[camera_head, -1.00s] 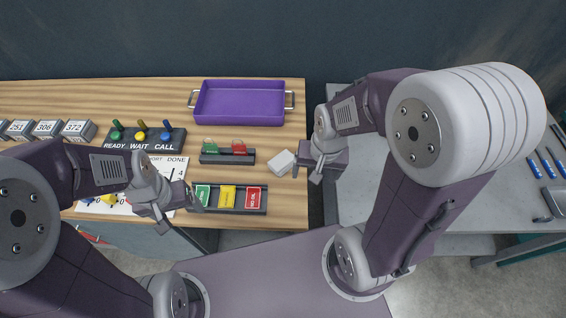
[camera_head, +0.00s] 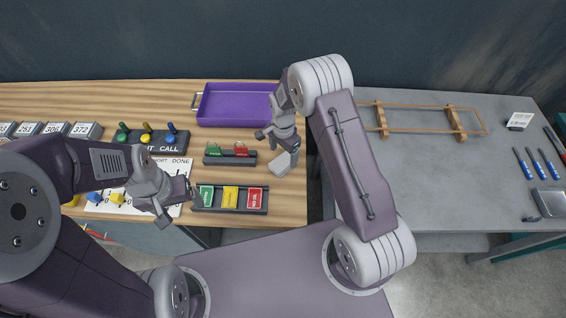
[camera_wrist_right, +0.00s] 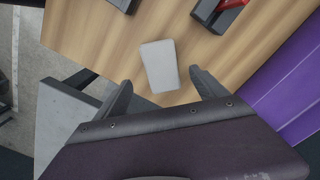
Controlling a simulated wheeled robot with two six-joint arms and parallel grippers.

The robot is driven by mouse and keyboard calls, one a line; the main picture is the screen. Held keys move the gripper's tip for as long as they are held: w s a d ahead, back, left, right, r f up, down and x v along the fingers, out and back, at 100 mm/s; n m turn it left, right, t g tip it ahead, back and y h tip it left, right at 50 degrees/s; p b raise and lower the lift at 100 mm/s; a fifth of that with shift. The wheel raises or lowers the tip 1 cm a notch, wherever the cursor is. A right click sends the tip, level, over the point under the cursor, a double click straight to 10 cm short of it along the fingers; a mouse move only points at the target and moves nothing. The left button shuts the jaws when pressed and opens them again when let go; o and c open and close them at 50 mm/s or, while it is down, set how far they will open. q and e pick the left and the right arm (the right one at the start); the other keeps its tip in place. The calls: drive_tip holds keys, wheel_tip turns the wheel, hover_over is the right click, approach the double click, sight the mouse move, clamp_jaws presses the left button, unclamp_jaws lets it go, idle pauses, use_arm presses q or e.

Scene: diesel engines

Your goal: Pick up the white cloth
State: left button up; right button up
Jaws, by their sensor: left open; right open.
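The white cloth (camera_head: 281,163) is a small, folded, pale block lying on the wooden table near its right edge. It also shows in the right wrist view (camera_wrist_right: 160,66), beyond and between my finger tips. My right gripper (camera_head: 279,143) is open and empty, above the table just behind the cloth in the head view. In the right wrist view its open fingers (camera_wrist_right: 160,88) straddle the line to the cloth; I cannot tell the height gap. My left gripper (camera_head: 178,211) is open and empty at the table's front edge, left of the card tray.
A purple tray (camera_head: 225,104) stands behind my right gripper. A holder with green and red pieces (camera_head: 229,160) and a card tray (camera_head: 230,209) lie left of the cloth. A grey bench (camera_head: 430,170) with blue-handled tools stands right, across a gap.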

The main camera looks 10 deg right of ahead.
sight(283, 162)
drive_tip(key=shift+w+f, duration=0.1)
drive_tip(key=shift+f, duration=0.3)
wheel_tip(283, 162, down, 5)
drive_tip(key=shift+a+r+p, duration=0.1)
drive_tip(key=shift+r+p, duration=0.05)
drive_tip(key=shift+p, duration=0.85)
drive_tip(key=shift+f, duration=0.2)
drive_tip(key=c, duration=1.6)
drive_tip(key=shift+r, duration=0.1)
